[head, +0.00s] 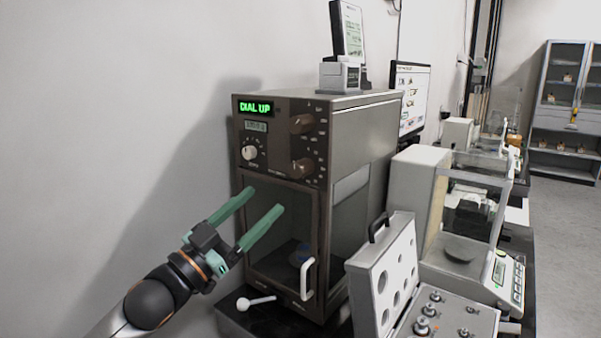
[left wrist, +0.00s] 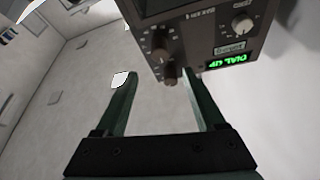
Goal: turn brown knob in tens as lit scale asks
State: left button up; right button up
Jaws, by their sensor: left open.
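The brown scale (head: 377,125) stands against the wall with a lit green sign (head: 256,107) reading "DIAL UP". Below the sign is a small display (head: 256,126) whose digits I cannot read. Two brown knobs sit on its dark right panel, an upper knob (head: 302,123) and a lower knob (head: 303,167). A pale knob (head: 249,153) sits at the left. My left gripper (head: 264,201) is open and empty in front of the glass door, below the knobs. In the left wrist view the scale's panel (left wrist: 200,42) appears upside down beyond the open fingers. My right gripper is not in view.
A white door handle (head: 307,278) and a white lever (head: 257,302) stick out low at the front. An open weight case (head: 383,280) and another balance (head: 459,248) stand close on the right. A small device (head: 341,76) sits on top of the scale.

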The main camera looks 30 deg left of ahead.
aim_at(295, 173)
pick_arm(q)
jog(key=shift+p+x, duration=1.15)
jog(key=shift+x, duration=4.15)
jog(key=shift+c, duration=0.2)
grip_shut()
